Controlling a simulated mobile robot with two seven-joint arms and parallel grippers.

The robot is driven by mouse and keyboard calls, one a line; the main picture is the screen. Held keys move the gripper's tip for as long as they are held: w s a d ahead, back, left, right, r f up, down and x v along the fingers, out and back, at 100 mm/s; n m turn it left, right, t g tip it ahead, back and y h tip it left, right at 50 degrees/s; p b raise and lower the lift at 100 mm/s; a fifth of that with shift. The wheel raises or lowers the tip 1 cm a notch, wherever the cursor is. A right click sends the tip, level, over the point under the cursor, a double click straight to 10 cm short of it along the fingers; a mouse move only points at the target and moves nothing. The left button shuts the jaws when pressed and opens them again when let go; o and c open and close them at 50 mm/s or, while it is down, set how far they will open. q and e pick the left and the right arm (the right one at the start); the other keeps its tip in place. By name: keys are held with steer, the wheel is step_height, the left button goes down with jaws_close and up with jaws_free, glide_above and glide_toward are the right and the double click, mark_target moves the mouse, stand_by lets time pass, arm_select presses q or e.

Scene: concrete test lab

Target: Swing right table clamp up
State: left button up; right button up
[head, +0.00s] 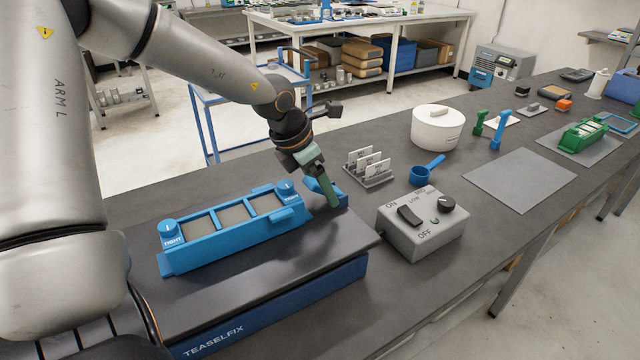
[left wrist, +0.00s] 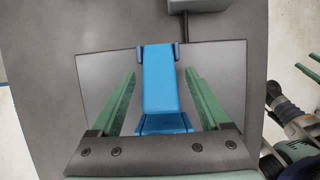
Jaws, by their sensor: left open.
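The right table clamp is a blue lever. It shows in the head view (head: 343,191) at the right end of the dark board and, larger, in the left wrist view (left wrist: 160,85), where it lies lengthwise above a blue base. My left gripper (head: 328,197) reaches down at the clamp. In the left wrist view its green fingers (left wrist: 159,72) are apart, one on each side of the lever, with gaps on both sides. Green finger-like parts at the right edge of that view seem to be my right gripper (left wrist: 310,66), cut off by the frame.
The blue three-window fixture (head: 236,244) with "TIGHT" knobs stands left of the gripper on the board. The grey switch box (head: 422,238) stands close to the right. A card rack (head: 368,179), blue scoop (head: 428,169) and white pot (head: 435,137) are behind.

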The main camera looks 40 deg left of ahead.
arm_select(q)
jaws_close()
stand_by(0.6)
stand_by(0.8)
